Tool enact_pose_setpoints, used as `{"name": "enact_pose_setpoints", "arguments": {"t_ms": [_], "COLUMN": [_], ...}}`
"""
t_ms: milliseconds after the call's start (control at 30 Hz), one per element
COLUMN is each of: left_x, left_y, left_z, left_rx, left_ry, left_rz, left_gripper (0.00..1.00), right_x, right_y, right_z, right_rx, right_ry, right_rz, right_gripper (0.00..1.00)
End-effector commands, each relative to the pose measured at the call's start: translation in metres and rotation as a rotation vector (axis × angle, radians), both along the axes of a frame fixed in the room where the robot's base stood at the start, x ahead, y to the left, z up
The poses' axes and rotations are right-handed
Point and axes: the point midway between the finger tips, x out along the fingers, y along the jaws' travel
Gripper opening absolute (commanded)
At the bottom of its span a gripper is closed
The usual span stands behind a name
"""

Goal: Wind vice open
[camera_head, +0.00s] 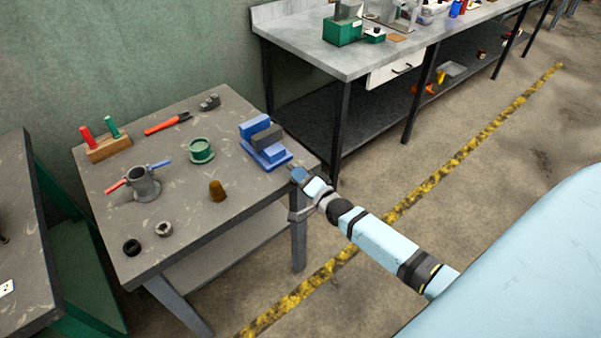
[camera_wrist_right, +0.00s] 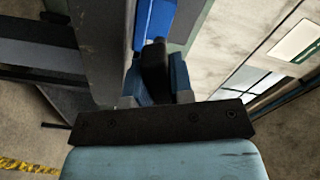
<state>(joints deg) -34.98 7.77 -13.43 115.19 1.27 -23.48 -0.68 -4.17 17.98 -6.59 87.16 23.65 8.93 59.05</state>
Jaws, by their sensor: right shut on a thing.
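The blue vice (camera_head: 276,156) sits at the right front corner of the grey workbench (camera_head: 200,230), with a dark grey block between its blue parts. My right gripper (camera_head: 298,174) reaches in from the lower right and is at the bench edge, just beside the vice. In the right wrist view, the gripper (camera_wrist_right: 157,88) is shut on a dark piece (camera_wrist_right: 154,62), which looks like the vice's handle. Part of the blue vice (camera_wrist_right: 155,22) shows beyond it. The gripper hides most of the handle. My left gripper is not in view.
The workbench also holds a green round pot (camera_head: 201,151), a brown cone (camera_head: 217,191), a grey cylinder with red and blue handles (camera_head: 144,186), a wooden block with red and green pegs (camera_head: 108,150), and red pliers (camera_head: 168,123). A longer bench (camera_head: 350,62) stands behind.

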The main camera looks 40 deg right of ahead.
Motion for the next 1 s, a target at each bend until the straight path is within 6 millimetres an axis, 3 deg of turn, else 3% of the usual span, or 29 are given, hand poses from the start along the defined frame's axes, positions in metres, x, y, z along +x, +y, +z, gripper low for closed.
{"name": "enact_pose_setpoints", "arguments": {"t_ms": [1000], "left_x": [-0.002], "left_y": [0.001], "left_z": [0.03], "left_rx": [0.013], "left_ry": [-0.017], "left_rz": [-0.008], "left_gripper": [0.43], "right_x": [0.0], "right_y": [0.001], "right_z": [0.001], "right_rx": [-0.961], "right_ry": [-0.075], "right_rz": [0.0], "right_gripper": [0.0]}}
